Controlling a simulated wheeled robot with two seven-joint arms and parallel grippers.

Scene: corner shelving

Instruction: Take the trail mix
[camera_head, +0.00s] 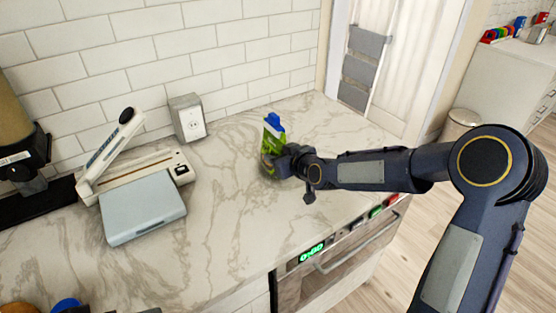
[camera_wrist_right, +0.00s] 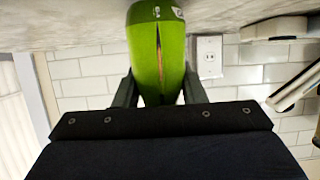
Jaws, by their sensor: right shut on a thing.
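The trail mix (camera_head: 272,140) is a green pack with a blue top, upright on the marble counter in the head view. My right gripper (camera_head: 272,162) reaches it from the right and is shut on its lower part. In the right wrist view the green pack (camera_wrist_right: 157,45) sits between the two dark fingers of the right gripper (camera_wrist_right: 157,92), one on each side. Part of the pack is hidden behind the gripper in the head view. My left gripper is not in view.
A vacuum-sealer-like device (camera_head: 135,175) with a raised arm and a grey box (camera_head: 145,212) stand on the left of the marble counter (camera_head: 225,215). A socket box (camera_head: 188,118) is at the wall. An oven (camera_head: 335,262) is below the front edge.

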